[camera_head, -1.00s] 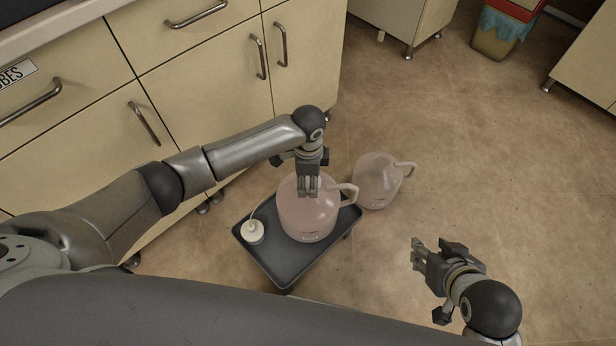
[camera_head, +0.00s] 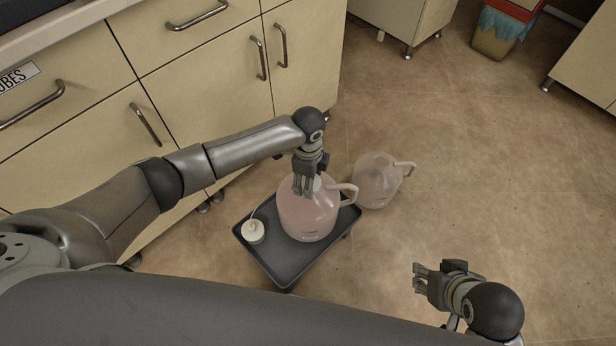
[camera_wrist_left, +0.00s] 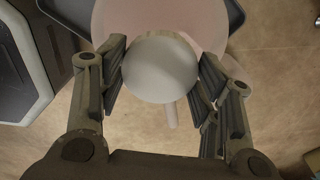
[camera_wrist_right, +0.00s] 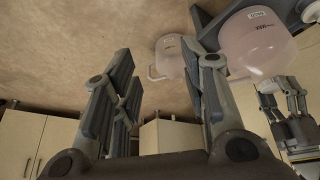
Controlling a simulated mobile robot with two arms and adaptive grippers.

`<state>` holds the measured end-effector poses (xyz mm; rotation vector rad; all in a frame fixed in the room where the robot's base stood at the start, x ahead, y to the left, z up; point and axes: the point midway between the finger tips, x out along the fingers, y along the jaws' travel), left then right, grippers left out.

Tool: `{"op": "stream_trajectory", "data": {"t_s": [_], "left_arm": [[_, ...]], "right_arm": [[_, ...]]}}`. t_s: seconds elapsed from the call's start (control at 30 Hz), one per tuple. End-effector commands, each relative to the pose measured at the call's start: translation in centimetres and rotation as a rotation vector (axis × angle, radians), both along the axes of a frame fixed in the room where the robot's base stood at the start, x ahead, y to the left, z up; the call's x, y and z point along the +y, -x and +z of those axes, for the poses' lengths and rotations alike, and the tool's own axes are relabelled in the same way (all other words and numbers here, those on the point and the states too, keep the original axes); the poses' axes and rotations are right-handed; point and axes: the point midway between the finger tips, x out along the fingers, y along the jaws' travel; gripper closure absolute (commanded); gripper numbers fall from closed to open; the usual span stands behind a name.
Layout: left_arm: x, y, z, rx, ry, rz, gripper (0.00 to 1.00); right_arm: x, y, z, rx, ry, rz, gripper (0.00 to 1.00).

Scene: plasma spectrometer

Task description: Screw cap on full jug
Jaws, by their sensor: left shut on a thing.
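The full jug (camera_head: 308,217), filled with pinkish liquid, stands upright on the dark tray with its handle to the right. My left gripper (camera_head: 304,188) is over the jug's mouth, pointing down. In the left wrist view a round white cap (camera_wrist_left: 160,68) sits between the fingers of the left gripper (camera_wrist_left: 161,85), which are shut on its sides. The cap is over the jug's neck; the thread is hidden. My right gripper (camera_head: 420,277) is open and empty, held to the right above the floor; its spread fingers show in the right wrist view (camera_wrist_right: 158,95).
A second, clearer jug (camera_head: 378,182) stands on the floor right of the tray (camera_head: 277,270). A white cap-like fitting with a thin tube (camera_head: 253,231) sits at the tray's left end. Cabinets (camera_head: 200,65) line the back left. The floor at right is clear.

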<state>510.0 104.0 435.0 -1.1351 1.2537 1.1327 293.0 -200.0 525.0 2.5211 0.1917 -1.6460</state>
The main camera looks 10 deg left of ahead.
Motion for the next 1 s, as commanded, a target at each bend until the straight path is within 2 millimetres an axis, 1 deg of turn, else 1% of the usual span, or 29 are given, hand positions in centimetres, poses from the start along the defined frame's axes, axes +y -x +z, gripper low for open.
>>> {"op": "stream_trajectory", "data": {"t_s": [0.1, 0.4, 0.53, 0.8, 0.9, 1.0], "left_arm": [[0.0, 0.0, 0.1, 0.000, 0.000, -0.045, 0.49], [0.0, 0.0, 0.1, 0.001, -0.001, -0.186, 0.49], [0.0, 0.0, 0.1, 0.001, -0.001, -0.371, 0.49], [0.1, 0.0, 0.0, 0.000, -0.001, -0.735, 0.49], [0.1, 0.0, 0.0, 0.002, 0.000, -0.840, 0.49], [0.0, 0.0, 0.0, 0.002, 0.001, -0.893, 0.49]], "right_arm": [[-0.2, 0.7, -0.1, 0.028, 0.007, -0.001, 0.60], [-0.5, 2.0, -0.3, 0.088, 0.018, -0.006, 0.60], [-0.6, 2.4, -0.1, 0.110, 0.020, -0.011, 0.60], [-0.5, 2.3, 0.1, 0.104, 0.013, -0.015, 0.60], [-0.4, 2.3, 0.0, 0.103, 0.012, -0.014, 0.60], [-0.4, 2.3, 0.0, 0.102, 0.012, -0.014, 0.60]]}}
